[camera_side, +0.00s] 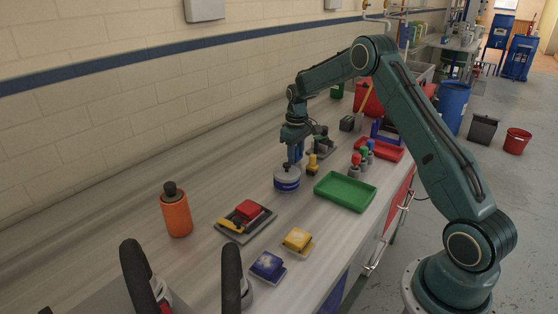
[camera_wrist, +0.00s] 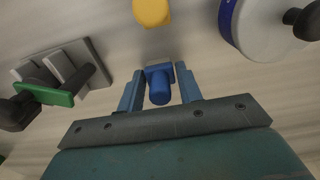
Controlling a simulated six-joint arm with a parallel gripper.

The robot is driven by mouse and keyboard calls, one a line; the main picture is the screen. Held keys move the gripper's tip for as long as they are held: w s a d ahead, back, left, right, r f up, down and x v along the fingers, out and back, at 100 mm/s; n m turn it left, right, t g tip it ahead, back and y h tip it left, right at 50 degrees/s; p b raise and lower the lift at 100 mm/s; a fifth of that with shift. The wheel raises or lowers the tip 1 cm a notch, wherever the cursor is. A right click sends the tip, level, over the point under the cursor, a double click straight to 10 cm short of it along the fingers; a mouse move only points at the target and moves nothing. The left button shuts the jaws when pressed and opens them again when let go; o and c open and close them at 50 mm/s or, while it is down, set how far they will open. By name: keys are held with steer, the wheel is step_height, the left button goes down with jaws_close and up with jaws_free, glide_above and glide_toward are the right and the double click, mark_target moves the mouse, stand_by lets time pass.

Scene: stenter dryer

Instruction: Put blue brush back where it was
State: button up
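My gripper (camera_side: 293,160) points down over the bench, behind the white round tin with a blue band. In the wrist view its two blue-grey fingers (camera_wrist: 159,88) stand on both sides of the blue brush (camera_wrist: 159,86), close against it. The blue brush also shows as a small blue patch at the gripper in the side view (camera_side: 299,152). I cannot tell whether its underside touches the bench. A yellow brush (camera_side: 312,164) stands just right of the gripper in the side view; part of it shows at the top of the wrist view (camera_wrist: 152,11).
The white round tin (camera_side: 287,179) with a dark knob stands close to the gripper. A grey device with a green handle (camera_wrist: 58,97) lies on the other side. A green tray (camera_side: 345,191), a red tray (camera_side: 390,151) and small coloured-top bottles (camera_side: 355,162) stand right.

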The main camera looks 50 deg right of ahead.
steer(key=shift+o, duration=1.3)
step_height(320, 180, up, 12)
steer(key=shift+f, duration=0.15)
steer(key=shift+r, duration=0.3)
